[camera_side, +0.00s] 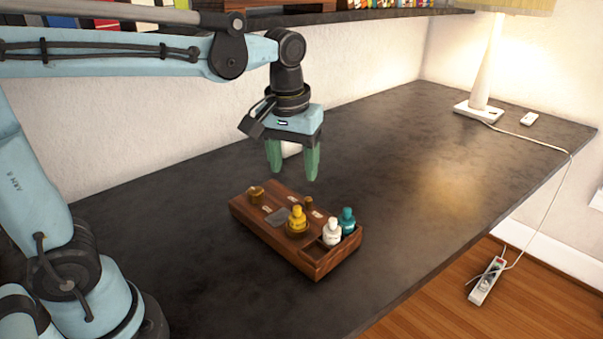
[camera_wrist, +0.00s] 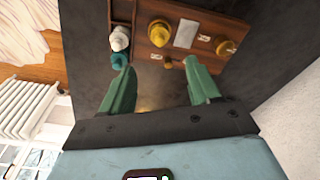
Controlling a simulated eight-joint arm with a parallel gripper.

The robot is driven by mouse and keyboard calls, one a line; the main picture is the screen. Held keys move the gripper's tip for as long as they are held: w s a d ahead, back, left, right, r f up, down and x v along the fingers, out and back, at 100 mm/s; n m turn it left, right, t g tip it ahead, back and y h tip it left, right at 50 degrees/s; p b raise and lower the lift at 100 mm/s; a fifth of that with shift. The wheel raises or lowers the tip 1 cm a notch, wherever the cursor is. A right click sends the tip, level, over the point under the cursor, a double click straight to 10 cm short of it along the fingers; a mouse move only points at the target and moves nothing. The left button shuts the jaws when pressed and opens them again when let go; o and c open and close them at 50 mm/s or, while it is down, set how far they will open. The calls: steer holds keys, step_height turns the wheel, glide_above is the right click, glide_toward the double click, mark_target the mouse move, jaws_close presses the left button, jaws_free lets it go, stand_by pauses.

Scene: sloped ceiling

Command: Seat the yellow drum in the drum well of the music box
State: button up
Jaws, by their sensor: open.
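The music box (camera_side: 270,235) is a low brown wooden box on the dark table. The yellow drum (camera_side: 297,217) stands upright on its top, at a round brass-coloured base; I cannot tell how deep it sits. It also shows in the wrist view (camera_wrist: 159,31). A white drum (camera_side: 332,233) and a teal drum (camera_side: 347,221) stand in the open compartment at the box's right end. My gripper (camera_side: 293,175) is open and empty, its green fingers pointing down above the box, clear of the yellow drum. The well's inside is hidden.
A brass-coloured knob (camera_side: 256,194), a small peg (camera_side: 309,203) and a grey plate (camera_side: 277,216) are on the box top. A lamp (camera_side: 483,70) stands far right at the back, with its cord over the table edge. The table around the box is clear.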

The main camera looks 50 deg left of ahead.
steer(key=s+a+f+m+t, duration=0.2)
steer(key=s+f+m+t, duration=0.2)
steer(key=s+m+t, duration=0.1)
steer(key=shift+s+f+t+h, duration=0.3)
steer(key=shift+s+f+t, duration=0.15)
steer(key=shift+s, duration=0.5)
steer(key=shift+o, duration=0.3)
steer(key=shift+r, duration=0.1)
